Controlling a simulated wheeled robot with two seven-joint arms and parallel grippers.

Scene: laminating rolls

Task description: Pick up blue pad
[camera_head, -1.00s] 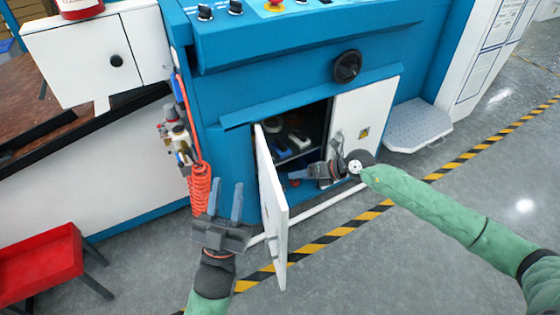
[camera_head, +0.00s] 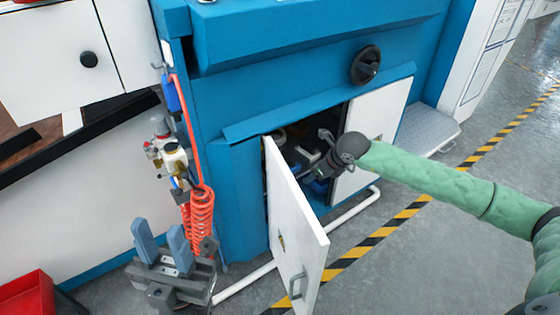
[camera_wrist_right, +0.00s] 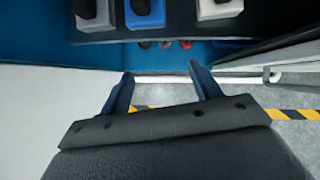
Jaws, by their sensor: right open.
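In the right wrist view the blue pad (camera_wrist_right: 145,14), with a black top part, sits on a dark shelf at the top edge, between two white ones. My right gripper (camera_wrist_right: 161,82) is open and empty, its fingertips below the shelf edge and apart from the pad. In the head view the right gripper (camera_head: 318,180) is at the cabinet opening, partly hidden by its own wrist and the door. I cannot make out the blue pad there. My left gripper (camera_head: 161,238) is open and empty, left of the open cabinet door.
The white cabinet door (camera_head: 296,245) stands open towards me, left of my right arm. The other white door (camera_head: 385,115) is to the right. An orange coiled hose (camera_head: 201,210) hangs beside the cabinet. A red tray (camera_head: 25,298) stands at lower left.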

